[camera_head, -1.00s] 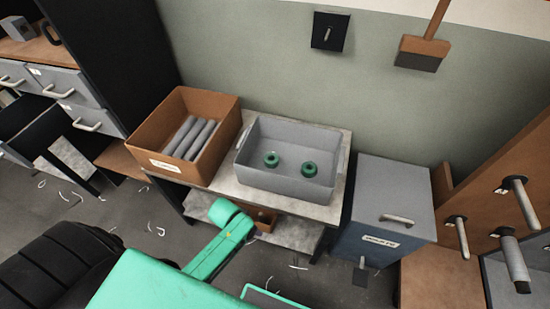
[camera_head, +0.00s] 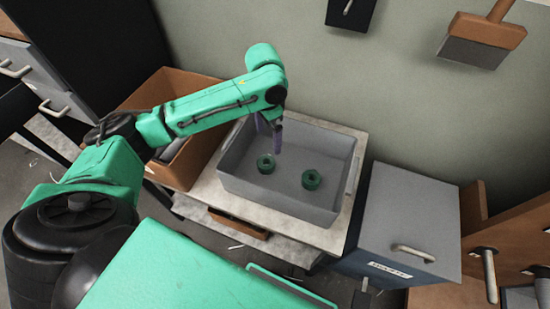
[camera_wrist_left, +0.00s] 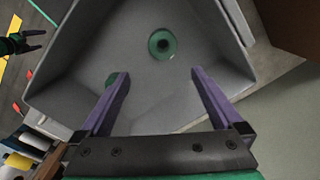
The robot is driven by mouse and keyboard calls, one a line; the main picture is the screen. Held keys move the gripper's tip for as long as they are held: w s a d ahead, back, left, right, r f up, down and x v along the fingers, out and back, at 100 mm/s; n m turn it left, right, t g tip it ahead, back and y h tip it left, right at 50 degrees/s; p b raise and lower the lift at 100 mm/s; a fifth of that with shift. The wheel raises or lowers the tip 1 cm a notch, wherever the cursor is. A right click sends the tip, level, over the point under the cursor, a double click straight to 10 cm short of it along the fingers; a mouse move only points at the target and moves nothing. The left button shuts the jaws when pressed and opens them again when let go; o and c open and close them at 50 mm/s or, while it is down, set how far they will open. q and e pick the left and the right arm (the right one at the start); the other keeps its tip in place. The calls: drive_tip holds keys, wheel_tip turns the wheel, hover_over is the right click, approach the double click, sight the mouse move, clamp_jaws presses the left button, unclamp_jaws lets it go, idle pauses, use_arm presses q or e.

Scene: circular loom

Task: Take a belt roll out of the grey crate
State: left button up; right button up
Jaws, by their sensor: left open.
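The grey crate (camera_head: 325,207) stands on a table against the wall. Two green belt rolls lie apart on its floor: a left roll (camera_head: 266,169) and a right roll (camera_head: 311,185). My left gripper (camera_head: 270,130) reaches over the crate from the back left, pointing down, above and behind the left roll. In the left wrist view its purple fingers (camera_wrist_left: 159,76) are spread with nothing between them. One roll (camera_wrist_left: 153,43) shows beyond the fingertips; another roll (camera_wrist_left: 110,79) is partly hidden by the left finger. A dark two-pronged end (camera_wrist_left: 24,42), probably my right gripper, shows far left there.
A brown box (camera_head: 180,165) stands left of the crate, partly behind my left arm. A grey-lidded bin (camera_head: 408,215) stands to the right. A brown panel with pegs (camera_head: 490,275) is at the far right. The crate's walls surround the rolls; its floor is otherwise clear.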

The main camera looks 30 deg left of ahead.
use_arm(q)
drive_tip(key=f, duration=0.2)
hover_over(265, 162)
drive_tip(key=f, duration=0.5)
drive_tip(key=shift+s+d+f+b, duration=0.15)
drive_tip(key=shift+d+f+b, duration=0.05)
drive_tip(key=shift+d+b, duration=0.15)
drive_tip(key=f, duration=0.5)
drive_tip(key=shift+a+f+b, duration=0.2)
drive_tip(key=shift+a+b, duration=0.05)
drive_tip(key=shift+b, duration=0.05)
drive_tip(key=shift+f, duration=0.35)
drive_tip(key=c, duration=1.4)
use_arm(e)
drive_tip(key=shift+s+f, duration=0.4)
drive_tip(key=shift+f, duration=0.4)
use_arm(q)
drive_tip(key=shift+r, duration=0.15)
